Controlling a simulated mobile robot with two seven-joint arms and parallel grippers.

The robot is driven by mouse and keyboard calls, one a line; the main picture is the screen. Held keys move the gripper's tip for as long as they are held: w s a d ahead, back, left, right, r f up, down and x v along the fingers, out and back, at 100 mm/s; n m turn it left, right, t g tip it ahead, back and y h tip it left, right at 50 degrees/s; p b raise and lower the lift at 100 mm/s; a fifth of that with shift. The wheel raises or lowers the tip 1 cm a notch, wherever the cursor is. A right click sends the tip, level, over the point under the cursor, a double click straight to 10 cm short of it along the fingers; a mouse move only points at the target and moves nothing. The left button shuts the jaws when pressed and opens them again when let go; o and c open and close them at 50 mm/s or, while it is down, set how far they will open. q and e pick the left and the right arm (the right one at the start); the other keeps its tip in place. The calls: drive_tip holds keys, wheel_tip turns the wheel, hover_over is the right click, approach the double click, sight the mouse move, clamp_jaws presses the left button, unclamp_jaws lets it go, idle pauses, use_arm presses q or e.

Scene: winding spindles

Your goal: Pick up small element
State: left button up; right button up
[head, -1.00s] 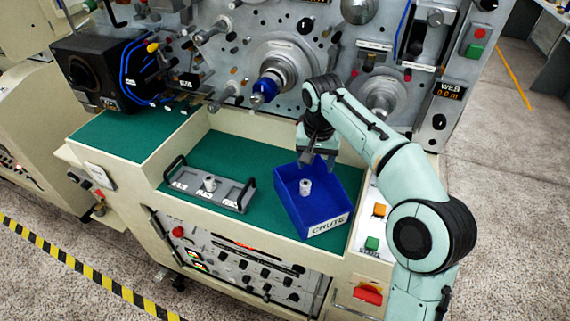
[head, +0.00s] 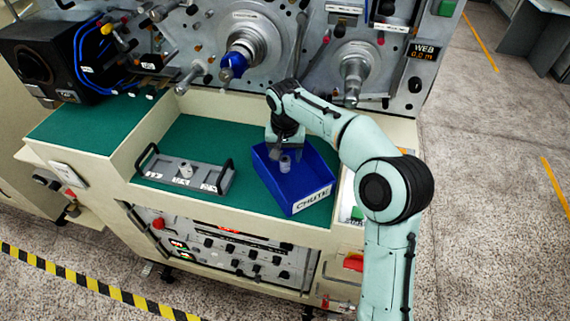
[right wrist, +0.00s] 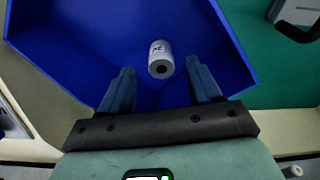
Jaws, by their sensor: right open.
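The small element is a short white-grey cylinder (head: 285,163) with a hole in its end, inside the blue chute bin (head: 312,201). In the right wrist view the cylinder (right wrist: 160,59) lies on the blue bin floor (right wrist: 95,50), just beyond and between the fingertips. My right gripper (head: 280,155) is over the bin, pointing down. In the right wrist view its two fingers (right wrist: 160,80) are spread apart with nothing between them. My left gripper does not show.
A grey tray (head: 215,178) with black handles and another small cylinder (head: 186,171) stands left of the bin on the green worktop (head: 205,137). The machine panel with its blue-tipped spindle (head: 233,66) rises behind. The bin walls stand close around the right gripper.

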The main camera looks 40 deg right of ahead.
sight(285, 160)
drive_tip(key=f, duration=0.2)
drive_tip(key=shift+w+d+f, duration=0.1)
drive_tip(key=shift+w+f, duration=0.15)
drive_tip(key=shift+f, duration=0.15)
drive_tip(key=c, duration=1.1)
